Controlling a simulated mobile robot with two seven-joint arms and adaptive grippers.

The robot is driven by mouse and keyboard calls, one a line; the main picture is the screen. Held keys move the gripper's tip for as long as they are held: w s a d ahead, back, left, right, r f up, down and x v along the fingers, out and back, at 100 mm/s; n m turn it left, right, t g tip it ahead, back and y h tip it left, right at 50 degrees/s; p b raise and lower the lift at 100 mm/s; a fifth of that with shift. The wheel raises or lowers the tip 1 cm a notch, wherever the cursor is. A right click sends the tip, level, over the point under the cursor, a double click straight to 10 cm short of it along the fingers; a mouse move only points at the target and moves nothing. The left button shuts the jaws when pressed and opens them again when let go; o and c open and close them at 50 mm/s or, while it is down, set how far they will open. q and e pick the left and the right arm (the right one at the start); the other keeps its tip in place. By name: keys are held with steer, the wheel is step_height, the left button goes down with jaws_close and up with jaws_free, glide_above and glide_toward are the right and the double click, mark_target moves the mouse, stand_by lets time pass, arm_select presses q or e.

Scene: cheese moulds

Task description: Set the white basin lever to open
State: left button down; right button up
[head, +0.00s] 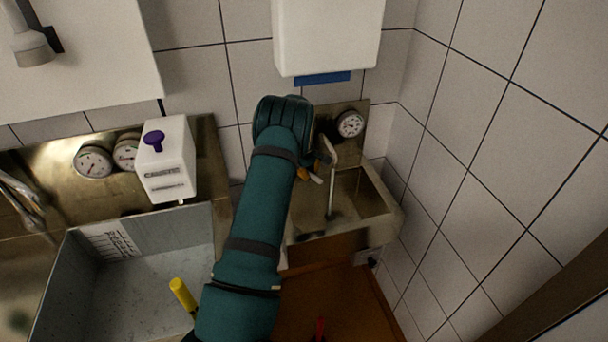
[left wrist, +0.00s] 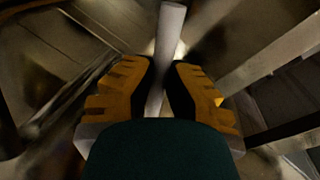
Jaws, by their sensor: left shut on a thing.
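The steel basin (head: 376,203) is on the right in the head view, with a thin spout rising over it. A small white lever (head: 316,179) sticks out beside the tap, at the tip of my left gripper (head: 305,173). In the left wrist view, the yellow-padded fingers of my left gripper (left wrist: 162,88) are shut on the pale lever (left wrist: 169,32), which runs between them. My left forearm and hand hide the lever's base and part of the basin's left side. My right gripper is not in view.
A round gauge (head: 349,124) is on the basin's back plate. A white dispenser (head: 327,38) hangs above. To the left are a white box with a purple knob (head: 166,160), gauges and a grey tub (head: 62,285). A tiled wall closes off the right side.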

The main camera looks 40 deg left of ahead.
arm_select(q)
steer(key=shift+w+d+f+n, duration=0.2)
steer(key=shift+w+f+n, duration=0.05)
steer(key=shift+w+n, duration=0.15)
steer(key=c, duration=0.9)
jaws_free()
steer(key=shift+w, duration=0.1)
steer(key=shift+a, duration=0.1)
steer(key=shift+r, duration=0.25)
steer(key=shift+r, duration=0.35)
step_height(320, 180, up, 11)
steer(key=s, duration=0.2)
steer(key=shift+s, duration=0.2)
steer(key=shift+f, duration=0.1)
